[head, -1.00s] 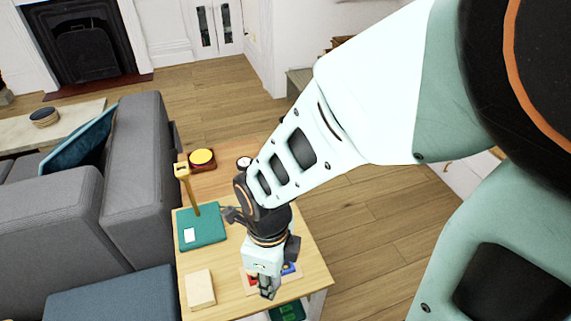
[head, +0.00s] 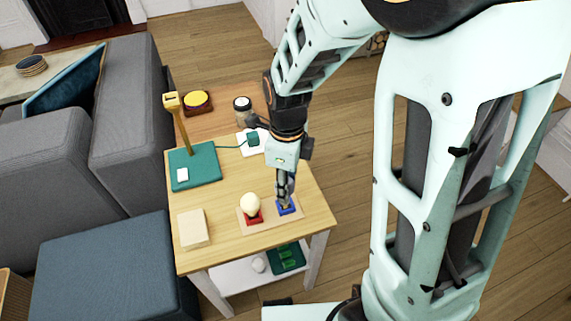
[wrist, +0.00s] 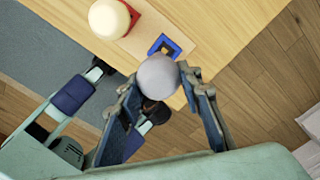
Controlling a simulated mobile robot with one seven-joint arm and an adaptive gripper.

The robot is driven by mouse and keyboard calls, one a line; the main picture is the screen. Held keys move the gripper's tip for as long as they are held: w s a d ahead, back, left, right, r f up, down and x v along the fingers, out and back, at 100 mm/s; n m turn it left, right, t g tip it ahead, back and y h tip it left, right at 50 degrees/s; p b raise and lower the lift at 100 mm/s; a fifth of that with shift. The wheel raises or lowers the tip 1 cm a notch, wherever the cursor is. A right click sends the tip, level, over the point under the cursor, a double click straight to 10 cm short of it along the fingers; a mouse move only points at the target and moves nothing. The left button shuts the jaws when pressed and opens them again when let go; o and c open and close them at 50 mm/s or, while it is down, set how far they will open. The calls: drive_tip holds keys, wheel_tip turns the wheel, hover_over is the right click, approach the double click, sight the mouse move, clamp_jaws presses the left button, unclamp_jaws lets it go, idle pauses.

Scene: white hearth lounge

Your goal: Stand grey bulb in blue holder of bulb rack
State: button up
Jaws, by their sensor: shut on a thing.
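My gripper (head: 284,196) points down over the right end of the bulb rack (head: 268,216). In the wrist view its fingers (wrist: 165,92) are shut on the grey bulb (wrist: 158,76), a round pale grey globe at their tips. The blue holder (wrist: 167,44), a square frame with a dark opening, shows just beyond the bulb and is partly covered by it. The bulb looks apart from and above the holder. In the head view the blue holder (head: 291,210) is partly hidden by my fingers, and the grey bulb cannot be made out.
A cream bulb (head: 251,204) stands in the red holder (head: 254,217) beside the blue one. A tan block (head: 193,229), a teal base with a yellow post (head: 195,165) and a white plate with a plug (head: 250,143) share the wooden table. The table's right edge is close.

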drive_tip(key=shift+w+f, duration=0.25)
drive_tip(key=shift+f, duration=0.05)
drive_tip(key=f+b, duration=0.3)
drive_tip(key=shift+w+d+f, duration=0.1)
drive_tip(key=shift+w+f, duration=0.15)
drive_tip(key=shift+f+b, duration=0.2)
drive_tip(key=shift+b, duration=0.15)
drive_tip(key=o, duration=1.1)
drive_tip(key=shift+o, duration=0.2)
drive_tip(key=shift+r, duration=0.15)
wheel_tip(320, 180, up, 12)
drive_tip(key=p, duration=0.3)
drive_tip(key=shift+r, duration=0.1)
